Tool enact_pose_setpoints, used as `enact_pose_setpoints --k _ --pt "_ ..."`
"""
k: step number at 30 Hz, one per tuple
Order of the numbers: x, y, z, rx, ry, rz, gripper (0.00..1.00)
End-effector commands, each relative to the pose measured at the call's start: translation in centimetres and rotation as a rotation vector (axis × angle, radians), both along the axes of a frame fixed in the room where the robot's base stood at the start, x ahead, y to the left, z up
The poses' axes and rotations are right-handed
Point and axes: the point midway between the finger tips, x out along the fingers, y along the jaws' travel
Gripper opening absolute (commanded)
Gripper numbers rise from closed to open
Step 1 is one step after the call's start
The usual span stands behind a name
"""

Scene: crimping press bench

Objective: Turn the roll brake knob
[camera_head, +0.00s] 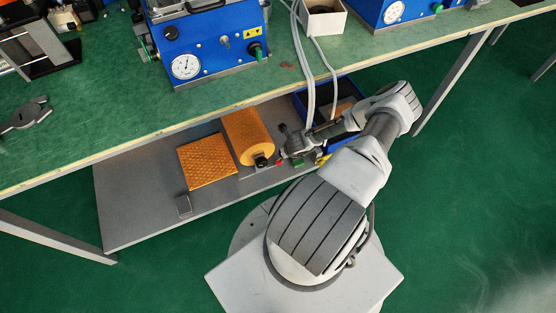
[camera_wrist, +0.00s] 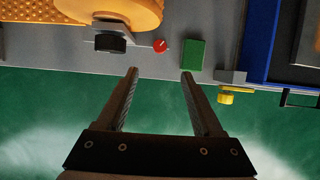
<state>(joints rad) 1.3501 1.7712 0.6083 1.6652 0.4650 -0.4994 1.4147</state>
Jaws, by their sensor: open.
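An orange roll (camera_head: 248,136) lies on the grey lower shelf under the bench; its end also shows at the top left of the wrist view (camera_wrist: 125,12). A black knob (camera_wrist: 110,43) sits at the front end of the roll, and it shows in the head view (camera_head: 261,161). A small red knob (camera_wrist: 160,45) is just right of it. I cannot tell for certain which is the roll brake knob. My gripper (camera_wrist: 159,73) is open and empty, its fingertips just short of the red knob and a green block (camera_wrist: 190,54), apart from both.
An orange textured sheet (camera_head: 207,162) lies left of the roll on the shelf (camera_head: 130,205). A blue bin (camera_wrist: 257,45) and a yellow part (camera_wrist: 230,95) are at the right. The green bench top (camera_head: 110,115) overhangs the shelf. Pale hoses (camera_head: 310,75) hang close to my arm.

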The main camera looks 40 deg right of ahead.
Motion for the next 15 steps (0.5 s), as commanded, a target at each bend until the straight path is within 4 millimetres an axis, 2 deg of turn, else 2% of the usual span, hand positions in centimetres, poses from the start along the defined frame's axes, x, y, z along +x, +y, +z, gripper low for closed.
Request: enact_pose_setpoints --k 3,15 --pt "0.9 -0.1 -2.8 -0.001 0.001 0.003 0.68" --pt "4.2 -0.8 -10.9 -0.002 0.001 0.006 0.68"
